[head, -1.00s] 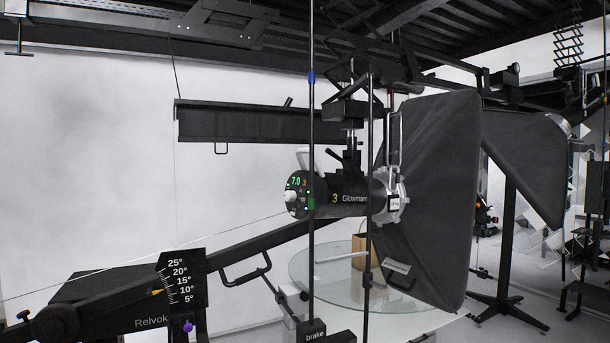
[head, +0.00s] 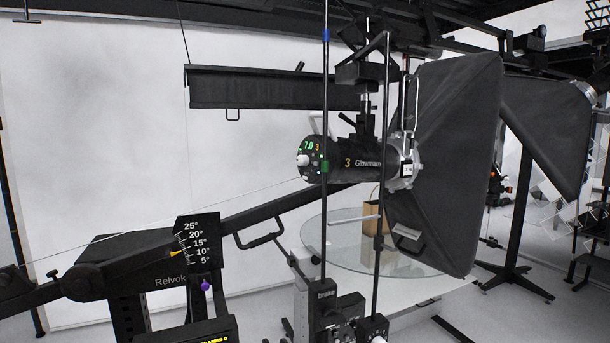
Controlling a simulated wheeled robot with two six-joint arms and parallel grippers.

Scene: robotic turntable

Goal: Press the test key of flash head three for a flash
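Flash head three (head: 345,160) is a black cylinder marked "3 Glowmann" that hangs at mid-height in the head view. Its rear control panel (head: 311,159) faces left, with a green "7.0", an orange "3", a white knob (head: 303,160) and small lit keys. I cannot tell at this size which key is the test key. A large black softbox (head: 450,165) is fixed to its front. Neither of my grippers is in view.
Two thin vertical poles (head: 325,220) stand in front of the flash head, one crossing its panel edge. A black boom with an angle scale (head: 198,243) is at lower left. A round glass turntable (head: 345,250) carries a brown bag (head: 376,212). A second softbox (head: 548,130) hangs at right.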

